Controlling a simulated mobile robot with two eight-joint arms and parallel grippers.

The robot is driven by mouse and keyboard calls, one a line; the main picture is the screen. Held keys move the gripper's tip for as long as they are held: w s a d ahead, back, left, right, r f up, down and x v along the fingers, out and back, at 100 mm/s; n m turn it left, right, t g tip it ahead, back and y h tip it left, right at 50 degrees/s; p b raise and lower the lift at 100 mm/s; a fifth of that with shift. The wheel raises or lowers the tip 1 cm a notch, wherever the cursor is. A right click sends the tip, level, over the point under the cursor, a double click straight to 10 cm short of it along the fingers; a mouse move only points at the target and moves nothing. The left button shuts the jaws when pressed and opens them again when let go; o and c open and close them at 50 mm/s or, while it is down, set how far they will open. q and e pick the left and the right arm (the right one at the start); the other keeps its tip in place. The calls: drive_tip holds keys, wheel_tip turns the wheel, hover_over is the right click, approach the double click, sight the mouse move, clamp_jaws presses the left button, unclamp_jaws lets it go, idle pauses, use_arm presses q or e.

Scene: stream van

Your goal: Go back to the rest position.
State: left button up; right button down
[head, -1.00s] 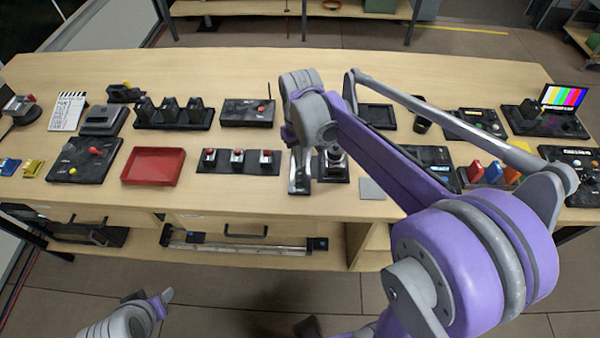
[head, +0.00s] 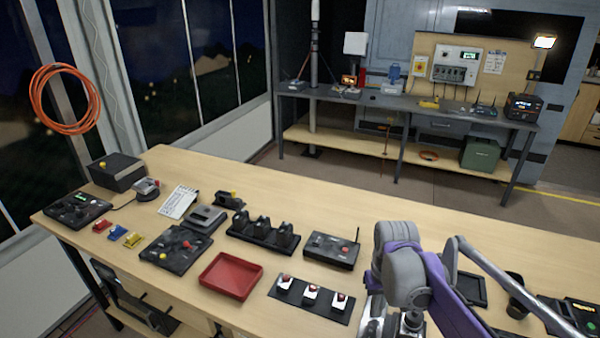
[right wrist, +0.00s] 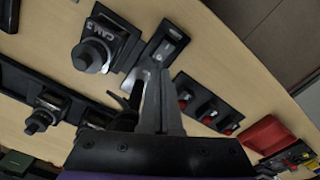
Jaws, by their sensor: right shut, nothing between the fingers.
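My right arm reaches over the long wooden table (head: 330,210) from the right in the head view. My right gripper (head: 374,318) points down to the right of a black strip with three red-topped switches (head: 311,296). In the right wrist view its fingers (right wrist: 158,105) are together with nothing between them. Their tips are close to a dark base with a metal plate (right wrist: 166,42); I cannot tell if they touch it. My left gripper is out of view.
A red tray (head: 231,276), a black control box with an antenna (head: 332,250) and a black three-slot rack (head: 263,233) stand left of my right arm. The table's back strip is mostly clear. A second bench (head: 385,103) stands behind.

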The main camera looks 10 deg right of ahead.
drive_tip(key=s+a+f+t, duration=0.2)
drive_tip(key=s+a+t, duration=0.1)
drive_tip(key=s, duration=0.4)
drive_tip(key=s+a+f+t, duration=0.2)
drive_tip(key=s+a, duration=0.1)
drive_tip(key=s, duration=0.4)
drive_tip(key=shift+a+t, duration=0.4)
